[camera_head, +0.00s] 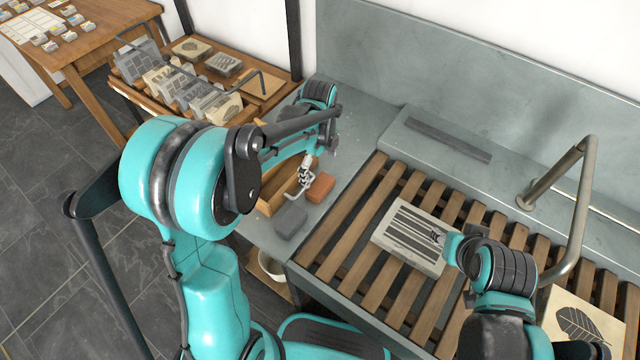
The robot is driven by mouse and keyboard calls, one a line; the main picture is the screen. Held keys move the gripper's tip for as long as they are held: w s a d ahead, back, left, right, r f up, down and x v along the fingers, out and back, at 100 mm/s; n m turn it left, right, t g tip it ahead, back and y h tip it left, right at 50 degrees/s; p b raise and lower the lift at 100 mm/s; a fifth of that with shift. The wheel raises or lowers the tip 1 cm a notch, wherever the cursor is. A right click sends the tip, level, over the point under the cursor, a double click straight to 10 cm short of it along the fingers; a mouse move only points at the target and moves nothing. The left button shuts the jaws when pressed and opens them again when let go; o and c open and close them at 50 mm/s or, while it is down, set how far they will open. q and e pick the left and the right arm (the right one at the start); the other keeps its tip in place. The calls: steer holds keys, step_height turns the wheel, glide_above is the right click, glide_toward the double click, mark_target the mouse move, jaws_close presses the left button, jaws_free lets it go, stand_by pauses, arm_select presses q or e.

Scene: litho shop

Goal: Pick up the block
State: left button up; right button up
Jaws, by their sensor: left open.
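A small orange-brown block (321,188) lies on the grey bench top, and a dark grey block (290,220) lies just in front of it, to its left. The task does not say which block is meant. My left gripper (302,186) is open above the bench beside these two blocks, with nothing seen between its fingers. A pale stone slab with dark stripes (408,240) lies on the wooden slats. My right gripper (440,238) is over the slab's right edge, mostly hidden by its own arm. Whether it touches the slab is unclear.
A wooden tray (266,207) sits left of the small blocks, partly behind my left arm. A bent metal pipe (583,205) rises at the right. A leaf-print stone (590,325) lies front right. A rack of stones (190,85) stands back left.

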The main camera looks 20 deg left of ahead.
mark_target(320, 184)
arm_select(q)
steer(key=shift+f, duration=0.45)
step_height(320, 184, down, 2)
steer(key=shift+f+b, duration=0.1)
steer(key=shift+b, duration=0.45)
step_height(320, 184, down, 4)
steer(key=shift+s+d+f+b, duration=0.1)
steer(key=shift+s+d+b, duration=0.05)
steer(key=shift+b, duration=1.05)
steer(key=shift+f, duration=0.4)
steer(key=shift+r, duration=0.1)
steer(key=shift+c, duration=0.9)
steer(key=c, duration=1.3)
